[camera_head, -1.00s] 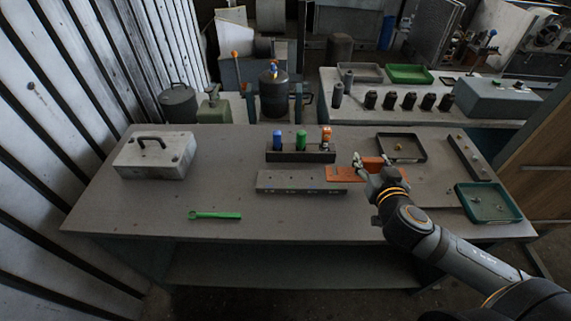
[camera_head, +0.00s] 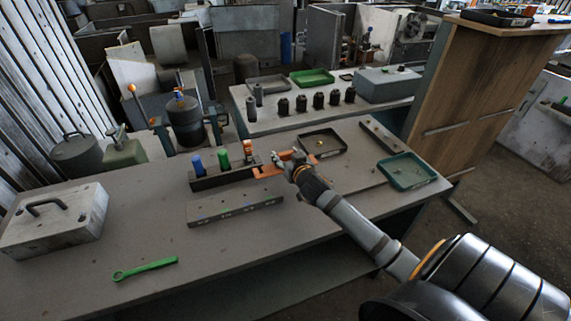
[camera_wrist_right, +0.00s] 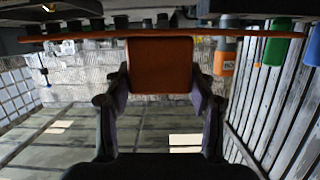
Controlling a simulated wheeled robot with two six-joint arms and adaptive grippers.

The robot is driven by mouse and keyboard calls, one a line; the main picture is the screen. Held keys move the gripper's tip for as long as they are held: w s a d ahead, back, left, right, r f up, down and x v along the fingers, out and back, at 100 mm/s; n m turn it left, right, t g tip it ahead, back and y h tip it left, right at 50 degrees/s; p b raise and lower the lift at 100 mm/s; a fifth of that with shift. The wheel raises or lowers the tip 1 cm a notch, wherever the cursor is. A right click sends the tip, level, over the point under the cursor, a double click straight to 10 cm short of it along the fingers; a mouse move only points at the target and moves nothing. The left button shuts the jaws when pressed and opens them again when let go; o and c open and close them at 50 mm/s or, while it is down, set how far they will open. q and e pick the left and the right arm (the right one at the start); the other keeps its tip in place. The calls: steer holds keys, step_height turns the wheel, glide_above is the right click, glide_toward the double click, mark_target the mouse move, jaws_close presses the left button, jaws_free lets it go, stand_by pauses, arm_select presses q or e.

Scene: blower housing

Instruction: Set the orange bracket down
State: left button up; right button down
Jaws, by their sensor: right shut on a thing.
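The orange bracket (camera_head: 268,172) is in the middle of the head view, right of the rack of bottles. My right gripper (camera_head: 293,161) is shut on it. In the right wrist view the bracket's orange upright plate (camera_wrist_right: 160,65) sits between my two fingers (camera_wrist_right: 160,92), and its long thin base runs across the top of the picture. The bracket is close to the table; I cannot tell whether it touches the tabletop. My left gripper is not in view.
The dark rack (camera_head: 226,176) of coloured bottles is just left of the bracket. A grey block (camera_head: 235,209) is in front. A dark tray (camera_head: 322,143), green tray (camera_head: 406,171) and long bar (camera_head: 384,137) are right. The front-left table holds a green wrench (camera_head: 145,268) and grey case (camera_head: 55,222).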

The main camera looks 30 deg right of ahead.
steer(key=f, duration=0.3)
steer(key=shift+w+d+f+p, duration=0.1)
steer(key=shift+w+p, duration=0.1)
steer(key=shift+p, duration=0.1)
steer(key=shift+f, duration=0.2)
steer(key=shift+f, duration=0.1)
steer(key=shift+f, duration=0.25)
steer(key=shift+c, duration=2.2)
jaws_free()
steer(key=shift+r, duration=0.1)
